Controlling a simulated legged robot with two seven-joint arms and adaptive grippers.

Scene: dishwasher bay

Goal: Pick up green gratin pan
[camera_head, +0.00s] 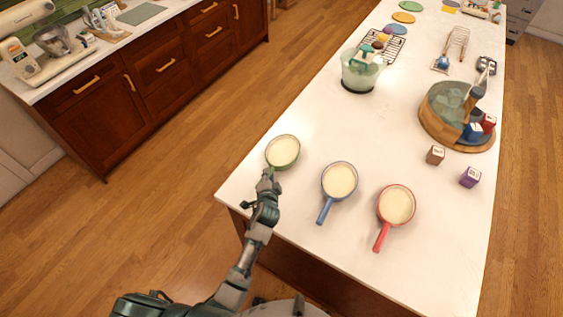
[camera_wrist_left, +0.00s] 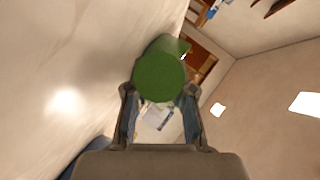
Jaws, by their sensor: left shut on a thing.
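The green gratin pan (camera_head: 283,152), with a cream inside, is at the counter's near left corner in the head view. My left gripper (camera_head: 267,184) reaches up from below and is shut on its handle, which is mostly hidden by the fingers. In the left wrist view a round green part of the pan (camera_wrist_left: 160,77) shows between and just beyond the fingertips. I cannot tell whether the pan touches the counter or hangs slightly above it. My right gripper is in neither view.
A blue pan (camera_head: 339,181) and a red pan (camera_head: 396,206) stand to the right on the white counter (camera_head: 330,260). Brown (camera_head: 435,155) and purple (camera_head: 470,177) blocks, a wooden-based bowl (camera_head: 455,138) and a pale green pot (camera_head: 360,75) lie beyond.

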